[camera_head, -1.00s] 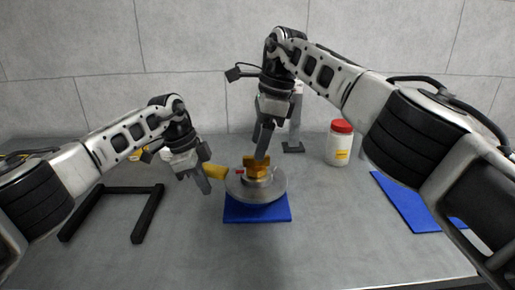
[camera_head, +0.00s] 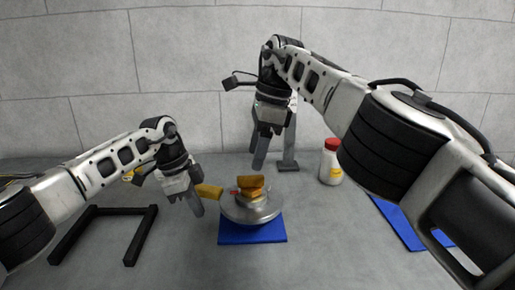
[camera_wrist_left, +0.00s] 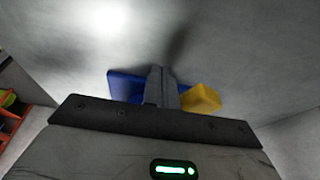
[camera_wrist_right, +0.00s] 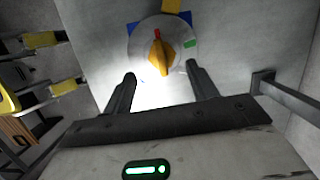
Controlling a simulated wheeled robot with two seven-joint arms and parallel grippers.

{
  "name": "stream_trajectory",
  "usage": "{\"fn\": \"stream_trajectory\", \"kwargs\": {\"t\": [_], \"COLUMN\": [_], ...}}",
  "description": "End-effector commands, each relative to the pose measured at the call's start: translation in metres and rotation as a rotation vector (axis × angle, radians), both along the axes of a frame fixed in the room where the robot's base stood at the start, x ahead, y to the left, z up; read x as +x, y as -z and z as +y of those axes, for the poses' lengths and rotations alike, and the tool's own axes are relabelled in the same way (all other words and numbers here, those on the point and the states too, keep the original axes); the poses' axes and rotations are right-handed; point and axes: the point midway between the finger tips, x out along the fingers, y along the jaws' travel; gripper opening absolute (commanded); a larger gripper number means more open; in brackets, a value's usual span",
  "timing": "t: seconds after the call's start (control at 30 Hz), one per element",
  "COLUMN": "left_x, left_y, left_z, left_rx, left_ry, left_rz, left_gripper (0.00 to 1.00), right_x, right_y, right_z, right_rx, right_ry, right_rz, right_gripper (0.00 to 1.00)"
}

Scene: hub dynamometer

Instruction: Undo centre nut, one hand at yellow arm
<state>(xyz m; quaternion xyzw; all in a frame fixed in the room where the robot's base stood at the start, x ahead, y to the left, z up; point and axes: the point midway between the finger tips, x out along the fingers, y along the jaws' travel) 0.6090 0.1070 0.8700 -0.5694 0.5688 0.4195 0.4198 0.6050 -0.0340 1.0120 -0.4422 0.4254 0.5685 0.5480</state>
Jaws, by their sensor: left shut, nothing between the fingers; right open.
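The centre nut (camera_head: 251,187) is an orange-yellow winged piece on top of a round grey metal hub disc (camera_head: 265,213). In the right wrist view the nut (camera_wrist_right: 160,57) shows beyond and between the fingertips, with a red and a green mark on the disc. The yellow arm (camera_head: 210,191) sticks out left of the disc. My left gripper (camera_head: 198,208) is shut and empty beside the yellow arm's outer end; I cannot tell whether they touch. The arm (camera_wrist_left: 203,98) also shows right of its fingers. My right gripper (camera_head: 260,158) is open and empty, above and apart from the nut.
A blue mat (camera_head: 252,236) lies under the hub. A black frame (camera_head: 140,238) lies to the left. A white bottle with a red lid (camera_head: 331,163) and another blue mat (camera_head: 398,222) are on the right. A grey stand (camera_head: 288,164) is behind the hub.

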Motion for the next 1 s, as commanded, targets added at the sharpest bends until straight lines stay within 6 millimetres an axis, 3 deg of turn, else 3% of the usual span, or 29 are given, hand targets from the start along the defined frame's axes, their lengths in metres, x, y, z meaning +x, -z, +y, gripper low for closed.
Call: {"fn": "stream_trajectory", "kwargs": {"t": [0.1, 0.2, 0.37, 0.73, 1.0], "left_x": [0.0, 0.0, 0.0, 0.0, 0.0], "left_y": [0.0, 0.0, 0.0, 0.0, 0.0], "left_z": [0.0, 0.0, 0.0, 0.0, 0.0], "left_rx": [0.0, 0.0, 0.0, 0.0, 0.0], "left_ry": [0.0, 0.0, 0.0, 0.0, 0.0], "left_rz": [0.0, 0.0, 0.0, 0.0, 0.0], "left_gripper": [0.0, 0.0, 0.0, 0.0, 0.0], "right_x": [0.0, 0.0, 0.0, -0.012, -0.032], "right_y": [0.0, 0.0, -0.004, -0.026, -0.044], "right_z": [0.0, 0.0, 0.002, 0.011, 0.013], "right_rx": [0.0, -0.001, -0.024, -0.101, -0.028], "right_ry": [0.0, 0.005, 0.095, 0.714, 1.21], "right_rz": [0.0, 0.001, 0.011, -0.003, -0.071], "right_gripper": [0.58, 0.76, 0.76, 0.76, 0.76]}}
